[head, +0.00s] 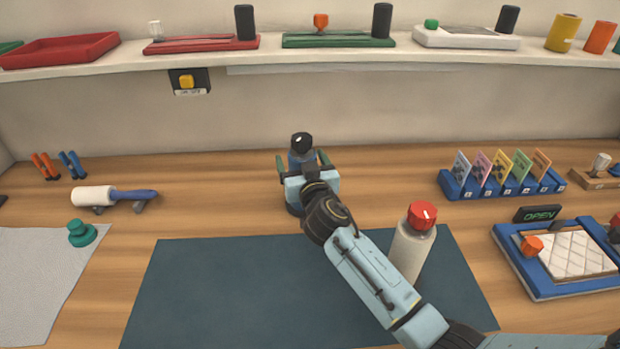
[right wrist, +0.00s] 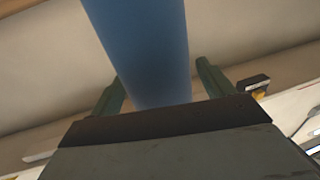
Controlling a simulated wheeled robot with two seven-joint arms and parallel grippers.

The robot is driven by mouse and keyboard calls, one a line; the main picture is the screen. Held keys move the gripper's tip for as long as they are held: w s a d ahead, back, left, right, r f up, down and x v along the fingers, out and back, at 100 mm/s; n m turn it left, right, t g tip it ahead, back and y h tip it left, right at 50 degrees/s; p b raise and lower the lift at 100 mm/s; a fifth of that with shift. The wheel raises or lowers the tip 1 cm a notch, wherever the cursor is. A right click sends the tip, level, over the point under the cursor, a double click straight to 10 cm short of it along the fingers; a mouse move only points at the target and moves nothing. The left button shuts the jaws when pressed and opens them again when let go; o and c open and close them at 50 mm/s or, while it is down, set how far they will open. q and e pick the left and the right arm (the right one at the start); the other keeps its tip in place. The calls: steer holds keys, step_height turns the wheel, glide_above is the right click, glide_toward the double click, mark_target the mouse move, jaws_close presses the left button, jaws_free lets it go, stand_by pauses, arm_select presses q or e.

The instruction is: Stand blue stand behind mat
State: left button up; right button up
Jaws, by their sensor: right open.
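The blue stand (head: 302,158) has a dark round top and looks upright on the wooden table, behind the back edge of the dark teal mat (head: 220,285). My right gripper (head: 304,162) is open, with its green fingers on either side of the stand. The gripper hides much of the stand's lower part. In the right wrist view, the blue shaft (right wrist: 145,50) rises between the two spread fingers (right wrist: 160,88). Contact with the fingers cannot be told. My left gripper is not in view.
A white bottle with a red cap (head: 409,250) stands on the mat beside my right arm. A lint roller (head: 110,196) lies at left. A blue card rack (head: 500,187) and a blue-framed tray (head: 505,265) are at right. A shelf (head: 250,62) runs above.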

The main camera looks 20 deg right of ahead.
steer(key=s, duration=1)
steer(key=shift+s+a, duration=0.4)
